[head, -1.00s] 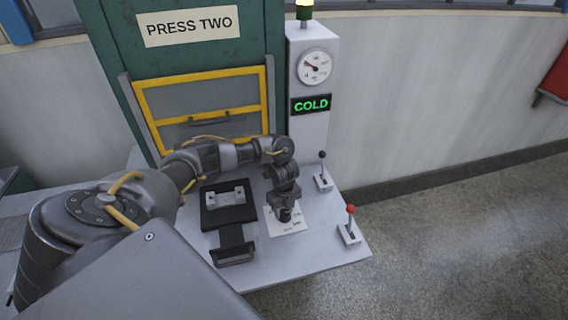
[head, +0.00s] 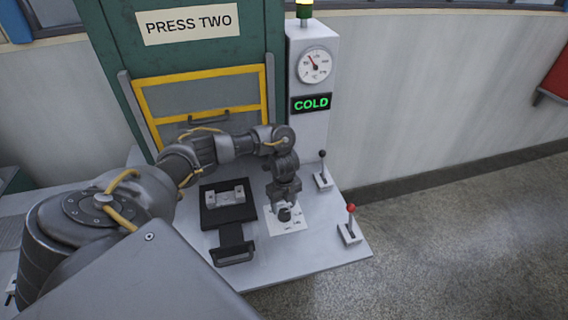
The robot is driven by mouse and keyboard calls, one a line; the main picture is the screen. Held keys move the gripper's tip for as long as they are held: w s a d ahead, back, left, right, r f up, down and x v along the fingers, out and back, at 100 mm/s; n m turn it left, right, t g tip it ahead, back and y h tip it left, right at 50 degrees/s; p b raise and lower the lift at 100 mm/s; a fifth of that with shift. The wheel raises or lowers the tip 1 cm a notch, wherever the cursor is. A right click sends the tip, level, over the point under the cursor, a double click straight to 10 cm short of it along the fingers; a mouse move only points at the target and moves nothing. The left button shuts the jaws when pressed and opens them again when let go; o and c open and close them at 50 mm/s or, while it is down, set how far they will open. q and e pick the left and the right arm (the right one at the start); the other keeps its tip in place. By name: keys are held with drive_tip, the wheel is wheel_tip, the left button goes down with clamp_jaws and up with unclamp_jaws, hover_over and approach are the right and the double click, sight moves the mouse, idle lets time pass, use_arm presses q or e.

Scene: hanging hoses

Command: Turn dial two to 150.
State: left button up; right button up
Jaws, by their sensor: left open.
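The dial is a small black knob (head: 284,214) on a white marked plate (head: 288,226) on the grey bench. The plate's figures are too small to read. My left gripper (head: 285,203) is open and points down just above the knob, close to it. Whether the fingertips touch the knob cannot be told. A round white gauge (head: 315,66) stands on the column behind, its needle pointing up and left. A sign (head: 187,25) reading "PRESS TWO" is on the green press. My right gripper is out of view.
A green "COLD" display (head: 311,103) sits under the gauge. A black-knobbed lever (head: 323,172) and a red-knobbed lever (head: 350,225) stand right of the dial. A black tray (head: 229,216) with a metal block lies to its left.

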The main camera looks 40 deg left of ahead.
sight(284, 210)
use_arm(q)
wheel_tip(284, 210, up, 8)
drive_tip(key=p, duration=0.1)
drive_tip(key=shift+f, duration=0.15)
idle(0.5)
